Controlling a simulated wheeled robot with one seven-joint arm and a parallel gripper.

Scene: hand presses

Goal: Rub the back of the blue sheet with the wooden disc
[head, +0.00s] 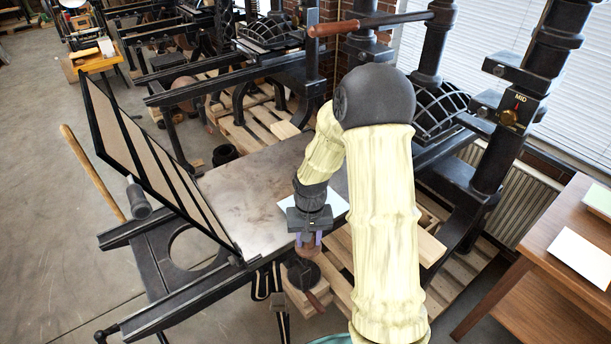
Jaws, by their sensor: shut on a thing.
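My gripper (308,240) points down near the front edge of the press bed (245,205). Its two fingers are shut on a brown wooden piece that looks like the wooden disc (308,251), partly hidden between the fingers. A black round thing (301,273) on a light wooden block (297,294) shows just below it; I cannot tell whether they touch. A pale bluish-white sheet (337,205), which looks like the blue sheet, lies on the bed, partly hidden behind my gripper and arm.
A hinged frame (150,160) stands tilted open at the bed's left. A wooden table (545,235) at the right bears a white sheet (580,256) and a pale green one (598,201). Black press columns (520,120) stand behind. The bed's left part is clear.

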